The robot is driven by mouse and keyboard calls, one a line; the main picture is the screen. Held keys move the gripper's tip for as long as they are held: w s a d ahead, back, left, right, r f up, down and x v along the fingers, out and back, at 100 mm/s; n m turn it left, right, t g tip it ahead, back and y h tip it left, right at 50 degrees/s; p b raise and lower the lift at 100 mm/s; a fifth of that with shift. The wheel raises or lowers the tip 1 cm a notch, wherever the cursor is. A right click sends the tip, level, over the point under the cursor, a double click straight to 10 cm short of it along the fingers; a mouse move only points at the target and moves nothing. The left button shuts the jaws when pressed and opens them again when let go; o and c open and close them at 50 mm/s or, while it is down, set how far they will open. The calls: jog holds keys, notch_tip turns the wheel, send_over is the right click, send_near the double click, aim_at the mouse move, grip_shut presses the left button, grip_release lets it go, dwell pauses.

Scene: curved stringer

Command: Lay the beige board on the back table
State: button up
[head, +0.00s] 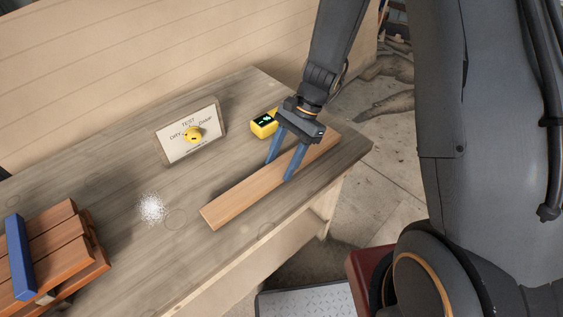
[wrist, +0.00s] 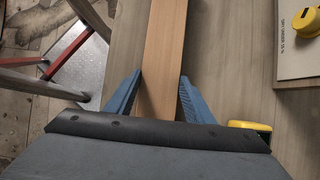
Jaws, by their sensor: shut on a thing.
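The beige board (head: 240,203) is a long, narrow, light-brown plank. It lies flat along the front right part of the wooden table (head: 185,225), on or just above its top; I cannot tell whether a small gap is left under it. My gripper (head: 278,171) points down over the board and is shut on it, with one blue finger at each long side. In the wrist view the board (wrist: 165,45) runs away from between the two fingertips (wrist: 159,76). The part of the board below my gripper's body is hidden.
A yellow meter (head: 263,124) is close beside my gripper. White powder (head: 151,208) and stacked reddish planks (head: 50,245) with a blue bar (head: 19,257) are at left. A red-framed metal step (wrist: 75,75) stands beside the table.

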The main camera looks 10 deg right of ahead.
jog(key=shift+f, duration=0.3)
jog(key=o, duration=1.5)
jog(key=shift+f, duration=0.1)
jog(key=b+v, duration=0.3)
jog(key=v, duration=0.9)
jog(key=s+d+n+t+h, duration=0.1)
jog(key=s+d+n, duration=0.1)
jog(key=s+n, duration=0.1)
jog(key=s+d+n+t+h, duration=0.2)
jog(key=s+d+n, duration=0.1)
jog(key=s+n, duration=0.1)
jog(key=s+d+n+t+h, duration=0.1)
jog(key=s+d+n+h, duration=0.1)
jog(key=s+n, duration=0.2)
jog(key=shift+d+r, duration=0.25)
jog(key=shift+d, duration=0.15)
